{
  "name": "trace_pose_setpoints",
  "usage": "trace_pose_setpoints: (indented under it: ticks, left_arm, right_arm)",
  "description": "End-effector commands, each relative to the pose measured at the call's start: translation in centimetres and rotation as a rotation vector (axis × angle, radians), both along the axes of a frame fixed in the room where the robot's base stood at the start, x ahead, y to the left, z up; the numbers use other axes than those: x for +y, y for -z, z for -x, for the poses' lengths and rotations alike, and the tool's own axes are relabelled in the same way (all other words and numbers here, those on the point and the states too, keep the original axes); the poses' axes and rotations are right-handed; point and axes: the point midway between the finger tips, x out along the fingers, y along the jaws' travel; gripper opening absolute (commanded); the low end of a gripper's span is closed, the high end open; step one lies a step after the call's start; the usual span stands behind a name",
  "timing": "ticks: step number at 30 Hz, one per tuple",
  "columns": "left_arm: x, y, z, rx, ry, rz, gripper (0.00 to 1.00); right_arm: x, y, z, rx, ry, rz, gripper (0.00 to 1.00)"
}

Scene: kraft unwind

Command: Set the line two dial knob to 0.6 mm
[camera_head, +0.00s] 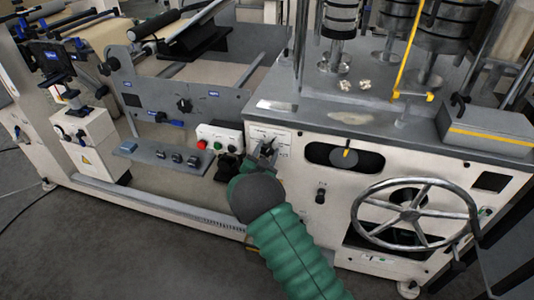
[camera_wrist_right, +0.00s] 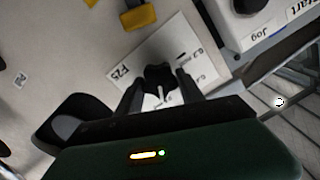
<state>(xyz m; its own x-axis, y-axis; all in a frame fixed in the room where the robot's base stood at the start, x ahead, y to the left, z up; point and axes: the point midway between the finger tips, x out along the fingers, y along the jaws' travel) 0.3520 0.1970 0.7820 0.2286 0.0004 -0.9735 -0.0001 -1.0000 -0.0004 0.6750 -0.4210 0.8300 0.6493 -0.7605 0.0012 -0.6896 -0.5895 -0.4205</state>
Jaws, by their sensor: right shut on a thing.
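The dial knob is a small black knob (camera_wrist_right: 158,76) on a white label plate (camera_wrist_right: 185,55) with printed marks, seen in the right wrist view. The print is turned and partly covered, so I cannot tell which value the knob points to. My right gripper (camera_wrist_right: 158,92) is shut on the knob, with a dark finger on each side. In the head view the right gripper (camera_head: 267,148) reaches the white plate (camera_head: 276,136) on the machine's front panel, and the knob is mostly hidden by it. My left gripper is not in view.
A slot with a yellow-marked grey knob (camera_head: 345,157) and a large handwheel (camera_head: 417,214) lie to the right. A small black switch (camera_head: 320,193) sits below the slot.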

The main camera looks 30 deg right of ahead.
Motion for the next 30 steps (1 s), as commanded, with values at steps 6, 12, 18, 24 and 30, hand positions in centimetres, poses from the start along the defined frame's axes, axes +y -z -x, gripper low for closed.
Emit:
trace_pose_setpoints:
  ticks: [6,12,18,24,30]
  left_arm:
    - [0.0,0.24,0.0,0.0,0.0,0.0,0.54]
    - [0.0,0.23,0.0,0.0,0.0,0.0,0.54]
    - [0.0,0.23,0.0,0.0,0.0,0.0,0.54]
    - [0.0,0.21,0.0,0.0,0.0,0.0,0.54]
    - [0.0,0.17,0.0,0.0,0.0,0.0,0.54]
  right_arm:
    - [0.18,0.49,0.07,-0.009,-0.002,-0.021,0.04]
    - [0.18,0.5,0.08,-0.01,-0.002,-0.021,0.04]
    - [0.18,0.5,0.08,-0.008,-0.003,-0.021,0.54]
    - [0.08,0.26,0.08,-0.013,-0.001,-0.017,0.67]
    - [0.12,0.13,0.14,-0.015,0.0,-0.017,0.67]
